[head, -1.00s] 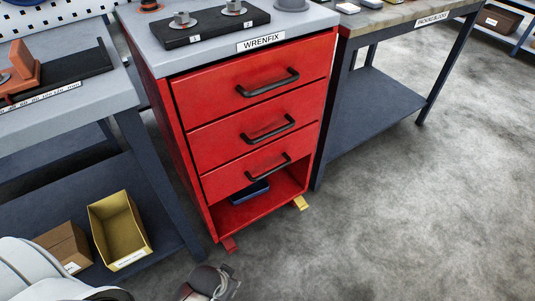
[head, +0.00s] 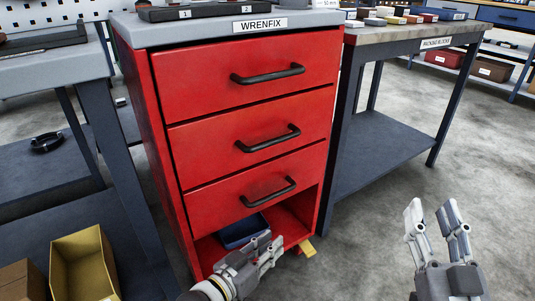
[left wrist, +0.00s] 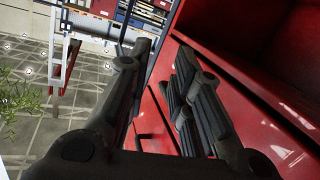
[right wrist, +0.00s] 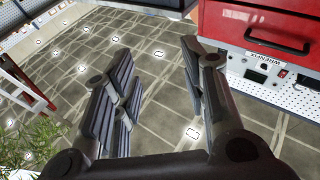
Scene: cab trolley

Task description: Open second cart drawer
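The red cart (head: 160,150) has three shut drawers above an open bottom compartment. The second drawer (head: 205,150) is the middle one, with a dark bar handle (head: 268,139). My left gripper (head: 262,250) is open and empty, low in front of the bottom compartment, below the second drawer's handle. In the left wrist view its fingers (left wrist: 158,75) are apart beside the cart's red surface (left wrist: 275,125). My right gripper (head: 433,218) is open and empty, right of the cart over the floor. The right wrist view shows a red drawer front (right wrist: 225,25) with a handle at upper right.
A blue bin (head: 243,231) sits in the bottom compartment. Workbenches flank the cart, with a grey leg (head: 125,165) at left and a lower shelf (head: 375,150) at right. A yellow bin (head: 85,265) stands lower left. Floor at right is clear.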

